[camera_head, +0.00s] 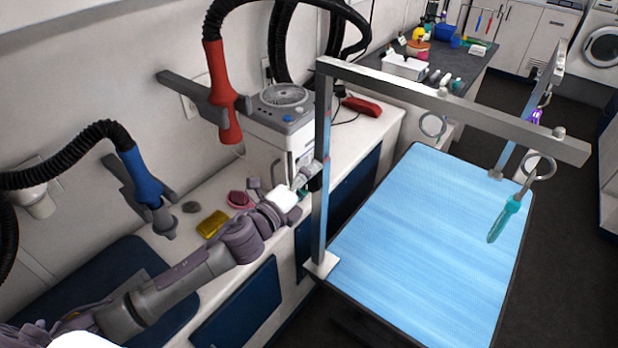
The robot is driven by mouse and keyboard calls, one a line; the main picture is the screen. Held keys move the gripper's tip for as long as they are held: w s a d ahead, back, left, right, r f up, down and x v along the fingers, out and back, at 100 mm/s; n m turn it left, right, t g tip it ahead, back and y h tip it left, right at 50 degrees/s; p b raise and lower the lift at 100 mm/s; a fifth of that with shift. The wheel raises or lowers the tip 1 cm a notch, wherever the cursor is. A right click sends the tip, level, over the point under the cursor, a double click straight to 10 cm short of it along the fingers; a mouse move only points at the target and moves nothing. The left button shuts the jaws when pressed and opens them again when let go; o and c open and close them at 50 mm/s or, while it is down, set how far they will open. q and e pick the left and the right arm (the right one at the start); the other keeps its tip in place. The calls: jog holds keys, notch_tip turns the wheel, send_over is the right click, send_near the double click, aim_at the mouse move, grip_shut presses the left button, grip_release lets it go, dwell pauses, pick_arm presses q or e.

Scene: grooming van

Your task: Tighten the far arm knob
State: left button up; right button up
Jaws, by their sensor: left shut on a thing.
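The grooming table (430,235) has a light blue top. A grey metal post (322,225) stands at its left edge and carries a long bar (450,105) over the table. A second post (515,145) with a shorter bar stands at the far right edge. My left gripper (309,177) reaches in from the left and is shut at mid-height on the left post, around a small knob that its fingers mostly hide. A dark piece shows beside the fingertips. I cannot see how far the knob is turned. My right gripper is out of view.
A teal-handled tool (506,217) hangs from the bar's right end, and a loop (433,125) hangs nearer the middle. Red (224,95) and blue (147,180) dryer nozzles hang on the left wall. The tabletop is clear.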

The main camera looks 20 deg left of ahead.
pick_arm(q)
jog(key=shift+f, duration=0.1)
dwell(0.3)
jog(key=o, duration=1.1)
jog(key=shift+o, duration=0.2)
jog(key=shift+s+a, duration=0.1)
jog(key=shift+s, duration=0.1)
jog(key=v, duration=1.1)
jog(key=shift+s, duration=0.3)
jog(key=shift+a, duration=0.1)
